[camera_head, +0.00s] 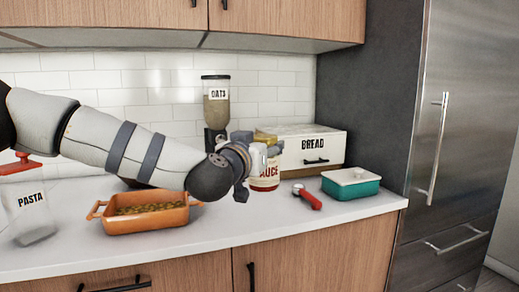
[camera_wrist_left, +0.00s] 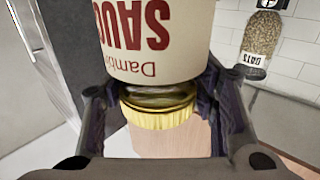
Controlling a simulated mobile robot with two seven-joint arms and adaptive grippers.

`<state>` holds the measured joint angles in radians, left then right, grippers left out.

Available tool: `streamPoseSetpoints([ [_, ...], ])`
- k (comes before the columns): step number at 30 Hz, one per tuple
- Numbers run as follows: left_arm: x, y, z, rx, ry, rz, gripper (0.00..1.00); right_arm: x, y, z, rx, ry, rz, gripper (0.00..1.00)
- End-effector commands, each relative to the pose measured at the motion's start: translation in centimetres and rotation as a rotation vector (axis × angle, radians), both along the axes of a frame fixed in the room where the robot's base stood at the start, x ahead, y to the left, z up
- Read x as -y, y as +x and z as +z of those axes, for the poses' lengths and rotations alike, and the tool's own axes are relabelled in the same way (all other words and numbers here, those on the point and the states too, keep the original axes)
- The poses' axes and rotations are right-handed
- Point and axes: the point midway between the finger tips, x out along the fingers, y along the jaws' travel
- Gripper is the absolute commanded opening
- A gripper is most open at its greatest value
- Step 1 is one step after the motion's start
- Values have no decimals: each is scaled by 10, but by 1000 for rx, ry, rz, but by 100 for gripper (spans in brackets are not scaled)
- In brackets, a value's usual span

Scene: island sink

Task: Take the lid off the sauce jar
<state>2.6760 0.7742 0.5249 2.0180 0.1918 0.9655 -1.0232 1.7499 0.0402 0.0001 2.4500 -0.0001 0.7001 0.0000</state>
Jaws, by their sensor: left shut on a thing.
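The sauce jar (camera_head: 265,183), with a cream and red label, stands upright on the counter, partly hidden by my left gripper. Its gold lid (camera_head: 265,138) shows at the top. My left gripper (camera_head: 258,158) reaches in from the left at the upper part of the jar. In the left wrist view the jar (camera_wrist_left: 155,35) appears upside down, with the gold lid (camera_wrist_left: 160,113) between the dark fingers of the left gripper (camera_wrist_left: 160,100). The fingers are shut on the lid. The lid is at the jar's mouth; I cannot tell whether it is loose. My right gripper is not in view.
A bread box (camera_head: 335,145) and an oats dispenser (camera_head: 216,105) stand behind. A red-handled tool (camera_head: 308,197) and a teal dish (camera_head: 351,188) lie right of the jar. An orange dish (camera_head: 146,222) and a pasta container (camera_head: 30,215) are at left. The counter's front strip is clear.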

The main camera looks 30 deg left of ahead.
Motion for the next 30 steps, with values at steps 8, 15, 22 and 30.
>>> streamPoseSetpoints([
  [8,0,0,2,4,0,0,32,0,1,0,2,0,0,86],
  [15,0,0,2,4,0,0,0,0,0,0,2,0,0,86],
  [22,15,-7,-25,-6,2,-6,0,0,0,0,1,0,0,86],
  [30,85,-74,-123,-10,-1,-79,0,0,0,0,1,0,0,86],
])
